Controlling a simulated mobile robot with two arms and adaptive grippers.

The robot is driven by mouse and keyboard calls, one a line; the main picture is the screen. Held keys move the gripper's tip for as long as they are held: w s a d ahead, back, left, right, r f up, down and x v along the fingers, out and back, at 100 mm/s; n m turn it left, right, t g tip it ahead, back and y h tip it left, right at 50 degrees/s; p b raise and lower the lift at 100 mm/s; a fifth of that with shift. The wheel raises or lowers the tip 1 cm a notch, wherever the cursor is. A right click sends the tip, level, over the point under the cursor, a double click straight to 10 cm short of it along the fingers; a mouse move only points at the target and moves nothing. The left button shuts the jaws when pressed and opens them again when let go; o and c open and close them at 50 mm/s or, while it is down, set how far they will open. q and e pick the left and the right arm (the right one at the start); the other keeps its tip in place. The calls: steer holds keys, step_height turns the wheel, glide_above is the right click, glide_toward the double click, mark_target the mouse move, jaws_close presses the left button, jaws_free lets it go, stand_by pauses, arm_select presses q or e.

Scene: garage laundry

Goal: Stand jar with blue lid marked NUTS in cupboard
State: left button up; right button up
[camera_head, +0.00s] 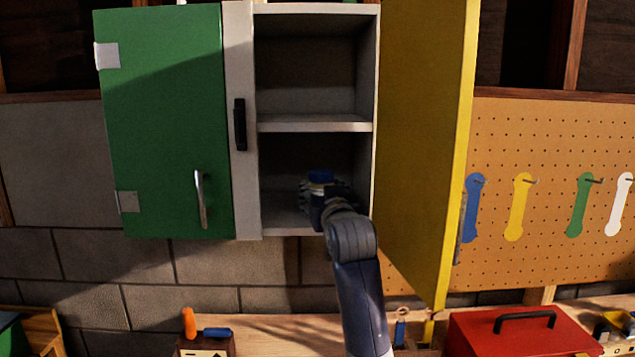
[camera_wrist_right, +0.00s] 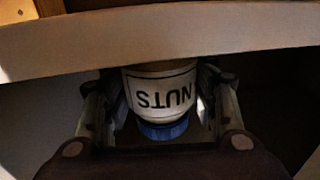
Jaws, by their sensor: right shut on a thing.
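The jar is in my right gripper (camera_head: 318,190), inside the lower compartment of the open cupboard (camera_head: 249,120). Its blue lid (camera_head: 321,176) faces up in the head view, and the jar looks upright. In the right wrist view, the white jar (camera_wrist_right: 160,82) shows its NUTS label upside down, with the blue lid (camera_wrist_right: 163,130) at the bottom of the picture. The gripper fingers close on both sides of it. A pale board edge (camera_wrist_right: 190,32) hides the jar's base, so I cannot tell whether it touches the cupboard floor. My left gripper is not in view.
The yellow door (camera_head: 425,130) stands open on the right, close to my right arm. The green door (camera_head: 170,120) is on the left. A middle shelf (camera_head: 315,124) lies above the jar; the upper compartment is empty. Below are a red toolbox (camera_head: 520,335) and a workbench (camera_head: 270,328).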

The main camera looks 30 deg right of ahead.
mark_target(318, 189)
steer(key=shift+w+d+r, duration=0.15)
steer(key=shift+w+r, duration=0.05)
steer(key=shift+w, duration=0.25)
steer(key=p+x, duration=0.2)
steer(key=x, duration=0.1)
steer(key=shift+w+d, duration=0.15)
steer(key=shift+w, duration=0.2)
steer(key=shift+w+p, duration=0.1)
steer(key=shift+p, duration=0.3)
steer(key=shift+f, duration=0.2)
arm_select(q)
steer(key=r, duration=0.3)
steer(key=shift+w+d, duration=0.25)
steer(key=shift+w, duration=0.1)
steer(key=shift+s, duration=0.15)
arm_select(e)
steer(key=o, duration=1.3)
steer(key=shift+f, duration=0.25)
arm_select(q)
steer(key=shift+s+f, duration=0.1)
